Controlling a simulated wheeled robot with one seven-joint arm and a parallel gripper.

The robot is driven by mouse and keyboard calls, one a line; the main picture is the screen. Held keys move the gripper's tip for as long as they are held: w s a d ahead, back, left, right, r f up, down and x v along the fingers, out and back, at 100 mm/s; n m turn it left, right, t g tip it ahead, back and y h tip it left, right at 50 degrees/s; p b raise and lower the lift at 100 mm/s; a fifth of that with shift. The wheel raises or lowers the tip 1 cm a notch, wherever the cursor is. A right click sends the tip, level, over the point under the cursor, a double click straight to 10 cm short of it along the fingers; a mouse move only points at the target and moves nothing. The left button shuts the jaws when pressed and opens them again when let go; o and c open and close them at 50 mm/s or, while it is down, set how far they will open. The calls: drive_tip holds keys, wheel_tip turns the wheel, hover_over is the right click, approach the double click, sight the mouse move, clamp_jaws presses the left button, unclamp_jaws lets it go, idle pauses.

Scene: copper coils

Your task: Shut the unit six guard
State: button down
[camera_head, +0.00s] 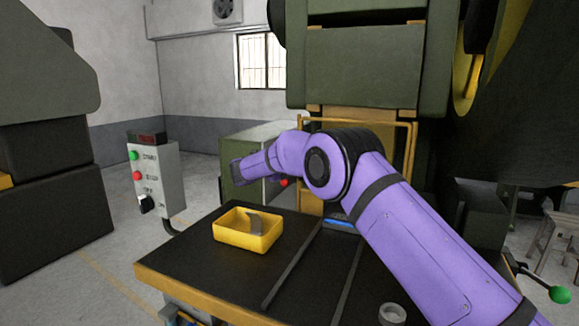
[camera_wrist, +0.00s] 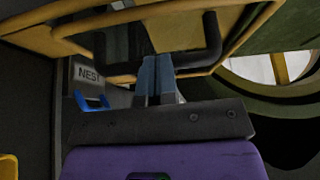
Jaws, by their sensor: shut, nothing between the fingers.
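The guard (camera_head: 408,128) is a thin yellow frame on the front of the dark green press, partly hidden behind my purple arm in the head view. In the wrist view the guard frame (camera_wrist: 110,20) crosses the top at a slant, with a dark bar-shaped handle (camera_wrist: 213,42) below it. My gripper (camera_wrist: 156,62) is shut and empty, its fingertips at the handle's middle; I cannot tell if they touch it. My fingertips are not clear in the head view. How far the guard stands open is hard to tell.
A yellow tray (camera_head: 233,236) with a grey piece in it sits on the black table (camera_head: 190,262). A control box (camera_head: 160,175) stands at the left. A NEST plate (camera_wrist: 88,74) and a blue part (camera_wrist: 90,103) show beside my fingers. A green-knobbed lever (camera_head: 559,294) is at the right.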

drive_tip(key=shift+w+d, duration=0.15)
drive_tip(key=shift+w, duration=0.4)
drive_tip(key=shift+w+d, duration=0.15)
drive_tip(key=shift+w, duration=0.35)
drive_tip(key=shift+d+r, duration=0.1)
